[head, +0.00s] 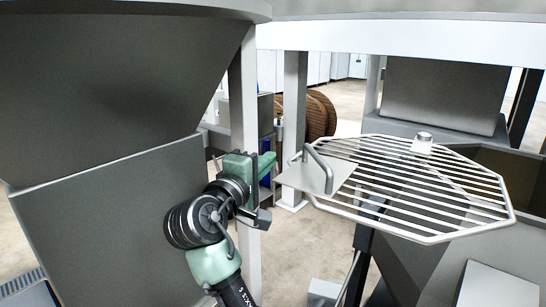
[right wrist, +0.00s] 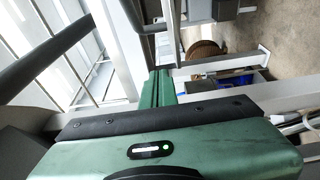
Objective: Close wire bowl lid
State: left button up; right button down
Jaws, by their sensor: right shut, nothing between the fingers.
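The wire lid (head: 435,178) is an octagonal grille of pale metal bars at the right of the head view. It lies roughly flat and sticks out to the left of a dark metal bowl (head: 502,168). A plate (head: 318,178) with a bent bar handle (head: 319,166) is on its left end. Bars of the lid (right wrist: 68,62) also show at upper left in the right wrist view. My right gripper (head: 268,165) is shut and empty, a little left of the handle, with a visible gap in the head view. Its green fingers (right wrist: 157,88) show in the wrist view. My left gripper is out of view.
A large grey metal hopper (head: 110,160) fills the left side. A white upright post (head: 293,120) stands behind my gripper. Wooden reels (head: 318,115) are farther back. Open floor (head: 300,240) shows below the lid.

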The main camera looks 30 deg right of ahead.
aim_at(293, 163)
jog(key=d+p, duration=0.1)
jog(key=d, duration=0.1)
jog(key=d+p, duration=0.2)
jog(key=w+d+p, duration=0.1)
jog(key=d, duration=0.2)
jog(key=shift+p, duration=0.35)
jog(key=shift+s+d, duration=0.1)
jog(key=shift+s, duration=0.25)
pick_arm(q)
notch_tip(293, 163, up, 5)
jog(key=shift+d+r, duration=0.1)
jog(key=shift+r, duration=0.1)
pick_arm(e)
jog(key=shift+w, duration=0.1)
jog(key=shift+w+f, duration=0.1)
